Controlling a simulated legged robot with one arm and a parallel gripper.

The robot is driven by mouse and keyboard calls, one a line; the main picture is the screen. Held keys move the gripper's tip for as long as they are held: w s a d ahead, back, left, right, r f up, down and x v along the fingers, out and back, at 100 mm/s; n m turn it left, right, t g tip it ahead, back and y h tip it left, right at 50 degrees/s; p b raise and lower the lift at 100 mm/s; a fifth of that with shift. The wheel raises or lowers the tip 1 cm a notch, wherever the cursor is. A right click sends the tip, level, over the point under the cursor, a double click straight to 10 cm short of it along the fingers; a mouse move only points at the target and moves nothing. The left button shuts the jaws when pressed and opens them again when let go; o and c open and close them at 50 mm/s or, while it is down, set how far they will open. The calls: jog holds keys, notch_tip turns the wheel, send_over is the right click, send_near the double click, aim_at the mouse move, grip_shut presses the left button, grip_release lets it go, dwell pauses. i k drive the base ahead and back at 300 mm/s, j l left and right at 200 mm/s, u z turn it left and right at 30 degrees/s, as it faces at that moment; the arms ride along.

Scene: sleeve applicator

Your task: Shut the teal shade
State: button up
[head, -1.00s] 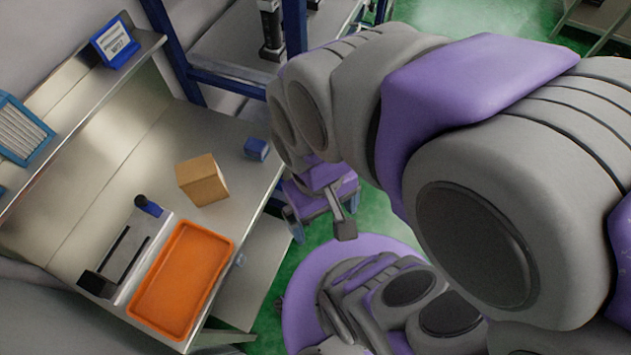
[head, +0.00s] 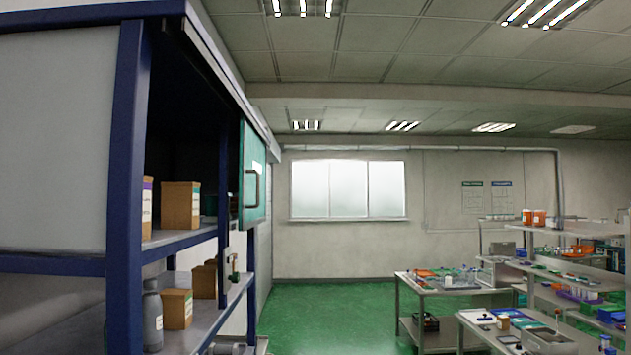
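The teal shade (head: 254,178) is an upright teal-edged panel with a paler middle and a small dark handle (head: 257,185). It stands at the far end of the upper level of a dark blue-framed rack (head: 126,150), seen at a steep angle. The near part of that upper level is uncovered, and its dark inside and boxes show. How much of the far part the shade covers I cannot tell. My gripper is not in the head view, and nothing touches the shade.
Brown boxes (head: 180,205) stand on the rack's upper shelf. A grey bottle (head: 152,318) and another box (head: 176,309) stand below. Green floor (head: 320,315) lies open right of the rack. A workbench (head: 435,290) with items stands further right.

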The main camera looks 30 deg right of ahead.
aim_at(251, 188)
jog(key=z, duration=0.3)
jog(key=i+l+z, duration=0.2)
jog(key=i+z, duration=0.25)
jog(key=i, duration=0.15)
jog(key=i+l+z, duration=0.2)
jog(key=i, duration=1.6)
jog(key=j, duration=0.15)
